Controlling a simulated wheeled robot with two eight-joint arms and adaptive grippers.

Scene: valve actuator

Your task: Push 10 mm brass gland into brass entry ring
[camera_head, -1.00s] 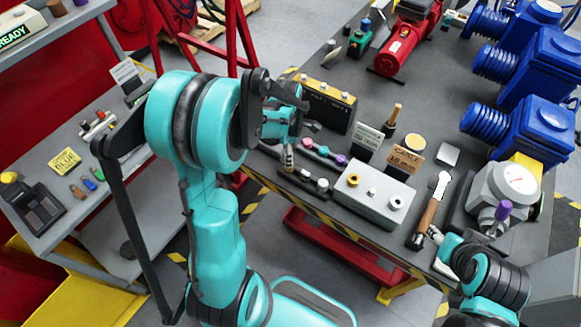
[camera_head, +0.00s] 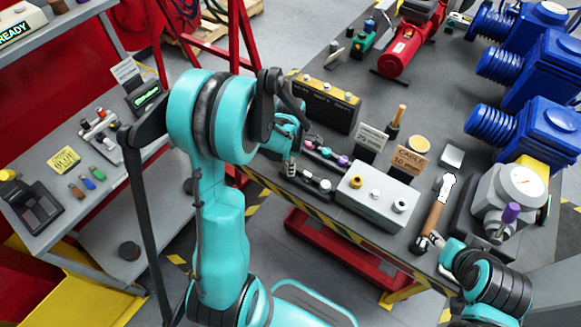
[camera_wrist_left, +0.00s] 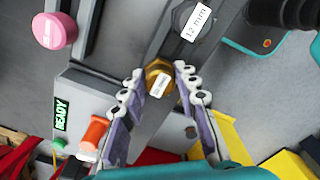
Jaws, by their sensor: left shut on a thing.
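My left gripper (camera_head: 291,168) is at the left end of the gland rack (camera_head: 318,172) on the bench. In the left wrist view its fingers (camera_wrist_left: 158,86) are shut on a brass gland (camera_wrist_left: 157,65) with a white label. Whether the gland is clear of the rack, I cannot tell. The brass entry ring (camera_head: 358,181) is on top of the light grey box (camera_head: 376,203), to the right of the gripper and apart from it. My right gripper (camera_head: 432,241) is by the wooden-handled tool at the bench's front edge; its finger opening is too small to read.
A white ring (camera_head: 400,206) is on the same box. A dark 12 mm gland (camera_wrist_left: 193,22) and a pink gland (camera_wrist_left: 54,31) are close by in the wrist view. The cable 10 mm sign (camera_head: 408,161) stands behind the box. The gauge unit (camera_head: 512,187) stands to the right.

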